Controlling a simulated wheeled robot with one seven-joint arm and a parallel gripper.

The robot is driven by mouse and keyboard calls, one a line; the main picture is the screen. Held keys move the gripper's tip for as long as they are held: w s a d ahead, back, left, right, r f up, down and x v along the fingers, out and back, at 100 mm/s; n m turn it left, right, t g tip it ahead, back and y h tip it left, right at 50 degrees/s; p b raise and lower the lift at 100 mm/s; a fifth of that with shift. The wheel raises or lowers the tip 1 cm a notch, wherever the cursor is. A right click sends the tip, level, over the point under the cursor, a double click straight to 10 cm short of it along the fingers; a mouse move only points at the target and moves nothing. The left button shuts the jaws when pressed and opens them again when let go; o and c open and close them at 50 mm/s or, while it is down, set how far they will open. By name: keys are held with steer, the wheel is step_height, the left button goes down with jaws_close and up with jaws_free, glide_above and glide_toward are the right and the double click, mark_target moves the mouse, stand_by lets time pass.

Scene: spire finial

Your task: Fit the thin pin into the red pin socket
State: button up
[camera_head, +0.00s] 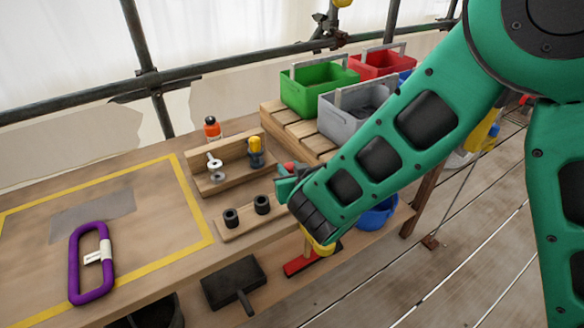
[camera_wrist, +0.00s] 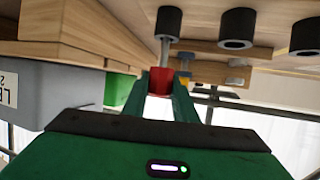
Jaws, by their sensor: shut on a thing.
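My gripper (camera_wrist: 163,92) is shut on the red head (camera_wrist: 160,80) of the thin pin, with one green finger on each side. The pin's grey shank (camera_wrist: 165,50) runs from the red head to a black ring holder (camera_wrist: 169,20) and appears to meet its opening. I cannot tell how deep it sits. In the head view my gripper (camera_head: 288,183) is at the right end of the holder board, and a bit of the red head (camera_head: 288,167) shows by it. My arm hides the holder there. I cannot make out a red pin socket in either view.
Two more black holders (camera_head: 231,217) (camera_head: 262,204) stand on the board. Behind is a wooden rack (camera_head: 222,182) with a yellow-topped piece (camera_head: 255,150) and grey pieces. Green (camera_head: 318,90) and grey (camera_head: 345,125) totes stand behind.

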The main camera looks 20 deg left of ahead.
steer(key=shift+f, duration=0.95)
steer(key=o, duration=1.1)
steer(key=shift+o, duration=0.2)
steer(key=v, duration=1)
steer(key=shift+s+d, duration=0.2)
steer(key=shift+s, duration=0.05)
steer(key=shift+r, duration=0.1)
